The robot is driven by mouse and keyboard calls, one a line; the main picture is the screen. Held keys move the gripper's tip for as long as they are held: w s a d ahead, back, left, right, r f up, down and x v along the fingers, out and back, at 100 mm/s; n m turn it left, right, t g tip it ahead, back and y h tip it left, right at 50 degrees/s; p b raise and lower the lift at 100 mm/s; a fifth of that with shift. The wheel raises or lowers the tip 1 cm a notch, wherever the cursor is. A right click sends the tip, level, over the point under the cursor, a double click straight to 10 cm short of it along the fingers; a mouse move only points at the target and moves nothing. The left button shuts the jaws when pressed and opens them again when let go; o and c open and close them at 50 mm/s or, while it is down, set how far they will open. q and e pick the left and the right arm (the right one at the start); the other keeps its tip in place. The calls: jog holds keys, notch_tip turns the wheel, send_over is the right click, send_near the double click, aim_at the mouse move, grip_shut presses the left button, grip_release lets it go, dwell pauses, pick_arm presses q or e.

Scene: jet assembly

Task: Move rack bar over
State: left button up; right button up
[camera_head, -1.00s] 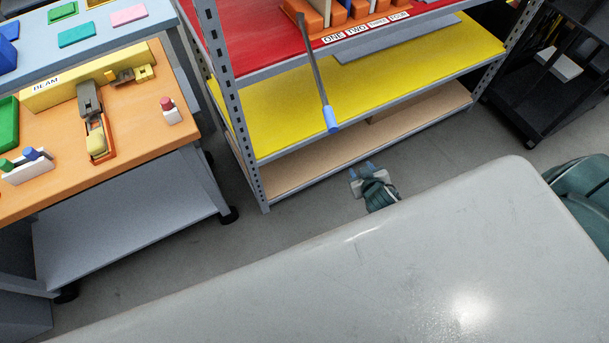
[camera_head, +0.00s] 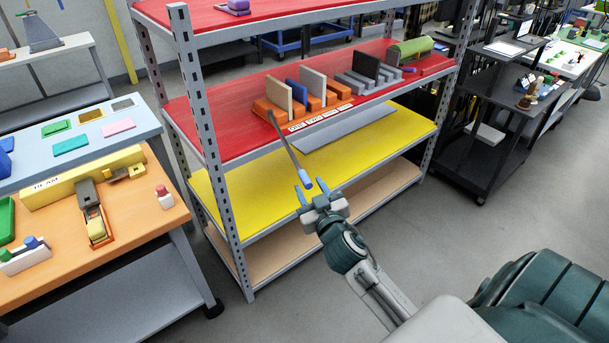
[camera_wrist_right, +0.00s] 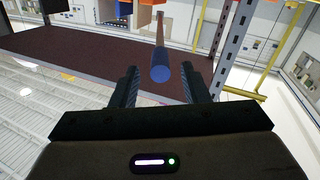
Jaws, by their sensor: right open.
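The rack bar (camera_head: 289,149) is a thin grey bar with a blue end grip (camera_head: 306,180). It slants out from the front of the red shelf, by the orange slotted holder (camera_head: 296,96), and its blue end hangs in front of the yellow shelf. My right gripper (camera_head: 311,197) is open just below the blue end in the head view. In the right wrist view the blue end (camera_wrist_right: 161,74) shows beyond and between the fingers of the right gripper (camera_wrist_right: 160,80), which are not closed on it. My left gripper is not in view.
The shelf rack has a red shelf (camera_head: 215,130), a yellow shelf (camera_head: 395,125) and metal posts (camera_head: 207,130). An orange workbench (camera_head: 130,215) stands at left, a black cart (camera_head: 500,125) at right. The grey floor (camera_head: 440,230) between is open.

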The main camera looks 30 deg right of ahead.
aim_at(306, 176)
jog(key=p+x, duration=0.1)
jog(key=x, duration=0.2)
jog(key=shift+w+r, duration=0.15)
jog(key=shift+w, duration=0.15)
jog(key=shift+w+d, duration=0.15)
jog(key=shift+w, duration=0.2)
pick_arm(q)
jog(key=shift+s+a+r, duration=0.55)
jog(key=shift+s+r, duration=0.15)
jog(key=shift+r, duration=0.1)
pick_arm(e)
jog(key=shift+c, duration=0.3)
jog(key=c, duration=0.8)
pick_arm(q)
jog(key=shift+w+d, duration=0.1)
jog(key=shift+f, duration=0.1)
pick_arm(e)
jog(key=shift+s, duration=0.1)
